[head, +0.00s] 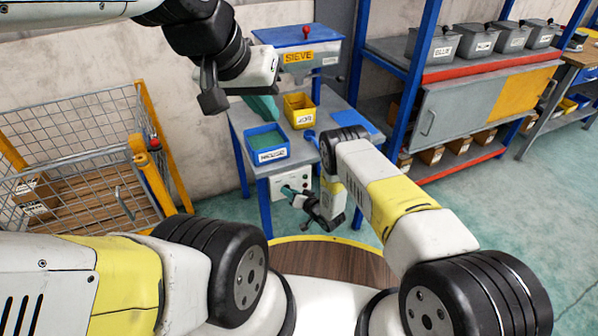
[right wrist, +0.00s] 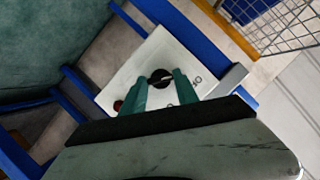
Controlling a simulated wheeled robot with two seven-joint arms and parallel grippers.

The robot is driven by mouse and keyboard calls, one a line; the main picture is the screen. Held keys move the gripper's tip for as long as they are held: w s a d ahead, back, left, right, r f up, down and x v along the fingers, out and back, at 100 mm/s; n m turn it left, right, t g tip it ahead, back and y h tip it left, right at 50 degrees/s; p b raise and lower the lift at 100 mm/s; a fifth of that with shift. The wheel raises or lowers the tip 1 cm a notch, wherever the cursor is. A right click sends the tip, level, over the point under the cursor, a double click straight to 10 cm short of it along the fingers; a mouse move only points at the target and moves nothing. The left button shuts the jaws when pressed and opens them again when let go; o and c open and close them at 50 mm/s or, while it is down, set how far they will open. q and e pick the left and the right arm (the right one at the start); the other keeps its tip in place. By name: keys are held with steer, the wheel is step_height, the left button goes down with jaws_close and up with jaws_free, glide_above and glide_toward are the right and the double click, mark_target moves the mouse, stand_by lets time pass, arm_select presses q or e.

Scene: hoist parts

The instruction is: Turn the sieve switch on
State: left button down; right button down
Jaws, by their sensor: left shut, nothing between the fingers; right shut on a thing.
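The sieve switch is a black round knob (right wrist: 161,77) on a white control panel (right wrist: 125,77), which in the head view is a pale box (head: 281,182) low on the front of the blue table. My right gripper (head: 288,190) is at that panel. In the right wrist view its two teal fingers are shut on the knob, one on each side. The knob's exact angle is hard to tell; in the head view the fingers hide it. My left gripper (head: 263,107) is shut and empty, above the table's left part.
The blue sieve (head: 298,57) stands at the table's back. A blue bin (head: 267,147) and a yellow bin (head: 300,110) are on the table. A red button (right wrist: 118,105) is beside the knob. A mesh cage (head: 75,140) stands left, a shelf rack (head: 460,75) right.

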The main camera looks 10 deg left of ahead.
steer(key=shift+s+a+n+t+h, duration=0.15)
steer(key=shift+n+t+h, duration=0.55)
steer(key=shift+n, duration=0.75)
steer(key=shift+s+a+n+t+h, duration=0.1)
steer(key=shift+n+t+h, duration=0.25)
steer(key=shift+n+h, duration=0.85)
steer(key=shift+s+a+n+t+h, duration=0.15)
steer(key=shift+n+t+h, duration=0.45)
steer(key=shift+n, duration=1.05)
steer(key=shift+w, duration=0.1)
steer(key=c, duration=0.9)
jaws_free()
steer(key=v, duration=0.8)
steer(key=shift+a, duration=0.1)
